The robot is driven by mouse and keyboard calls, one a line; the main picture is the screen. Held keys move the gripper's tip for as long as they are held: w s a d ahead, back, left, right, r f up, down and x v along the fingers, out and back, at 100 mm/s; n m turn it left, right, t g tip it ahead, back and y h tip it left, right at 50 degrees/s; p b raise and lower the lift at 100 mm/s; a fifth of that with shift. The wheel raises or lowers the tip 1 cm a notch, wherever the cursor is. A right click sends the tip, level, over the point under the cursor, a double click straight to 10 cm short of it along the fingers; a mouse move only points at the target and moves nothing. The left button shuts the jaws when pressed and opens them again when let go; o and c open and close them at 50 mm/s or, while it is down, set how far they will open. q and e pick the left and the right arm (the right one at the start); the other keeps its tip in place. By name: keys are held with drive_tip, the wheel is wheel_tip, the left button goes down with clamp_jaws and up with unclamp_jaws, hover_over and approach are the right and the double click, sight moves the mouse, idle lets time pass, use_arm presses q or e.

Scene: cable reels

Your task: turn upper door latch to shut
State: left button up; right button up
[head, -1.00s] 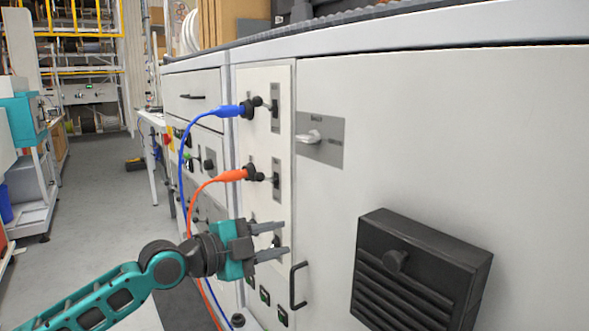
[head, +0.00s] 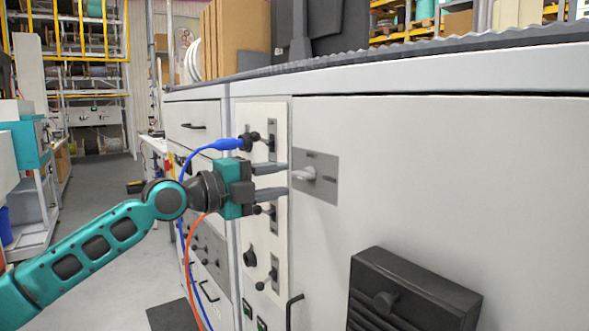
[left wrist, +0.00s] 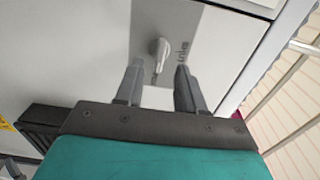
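The upper door latch (head: 305,174) is a small pale handle on a grey plate (head: 326,187) fixed to the white cabinet door. In the head view its handle lies roughly level, pointing left. My left gripper (head: 287,180) is open, with its two fingers one above the other, just left of the latch. In the left wrist view the latch (left wrist: 160,50) shows centred just past and between the two fingertips (left wrist: 160,70). The gripper looks empty. I cannot tell whether the fingertips touch the handle. My right gripper is not in view.
A blue cable plug (head: 228,144) sits on the panel just above my gripper. An orange cable (head: 190,245) hangs below; its plug is hidden behind my gripper. A black vent box (head: 410,298) sticks out from the door lower right. The door between is flat and clear.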

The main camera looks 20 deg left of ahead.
sight(296, 177)
use_arm(q)
drive_tip(key=shift+p+x, duration=0.4)
drive_tip(key=shift+x, duration=2)
clamp_jaws()
